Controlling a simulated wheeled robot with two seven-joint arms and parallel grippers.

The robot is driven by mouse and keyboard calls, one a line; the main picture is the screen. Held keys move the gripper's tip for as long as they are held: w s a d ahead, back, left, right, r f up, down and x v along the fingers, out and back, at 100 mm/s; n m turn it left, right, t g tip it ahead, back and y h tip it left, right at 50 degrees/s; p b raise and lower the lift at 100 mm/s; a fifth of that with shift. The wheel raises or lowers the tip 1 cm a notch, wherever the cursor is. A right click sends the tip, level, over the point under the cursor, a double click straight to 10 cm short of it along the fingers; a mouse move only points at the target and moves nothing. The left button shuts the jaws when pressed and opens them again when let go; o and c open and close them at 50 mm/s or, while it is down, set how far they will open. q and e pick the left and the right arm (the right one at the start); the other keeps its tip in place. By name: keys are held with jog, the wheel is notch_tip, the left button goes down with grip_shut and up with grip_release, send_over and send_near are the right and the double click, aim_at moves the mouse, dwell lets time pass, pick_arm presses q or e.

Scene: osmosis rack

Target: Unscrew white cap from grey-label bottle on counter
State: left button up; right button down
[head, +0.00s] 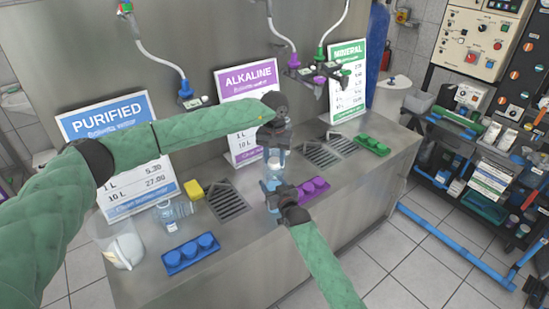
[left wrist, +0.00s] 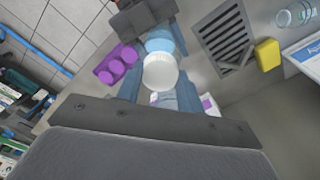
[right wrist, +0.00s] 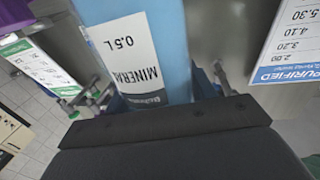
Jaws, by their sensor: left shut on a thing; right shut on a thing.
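The bottle (head: 271,184) stands upright on the counter's front part, bluish with a pale label (right wrist: 125,55) reading MINERAL 0.5 L in the right wrist view. Its white cap (left wrist: 160,72) is on top, seen from above in the left wrist view. My left gripper (head: 275,148) points down from above, its fingers shut around the cap. My right gripper (head: 277,192) is shut on the bottle's body from the front right. The fingers hide part of the cap and body; whether the cap is loose cannot be told.
The steel counter (head: 240,262) holds a blue cap tray (head: 190,254), a purple one (head: 314,188) and a green one (head: 371,145). A clear bottle (head: 174,212), a yellow sponge (head: 194,190) and a white jug (head: 124,246) are at the left. Upright signs and hanging nozzles stand behind.

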pick_arm(q)
jog(key=n, duration=3.3)
jog(key=shift+r+n, duration=0.1)
jog(key=shift+n, duration=0.3)
jog(key=n, duration=0.5)
jog(key=shift+w+n, duration=0.1)
jog(key=shift+n, duration=0.2)
jog(key=n, duration=0.5)
jog(key=shift+n, duration=0.3)
jog(key=n, duration=0.6)
jog(key=shift+r, duration=0.1)
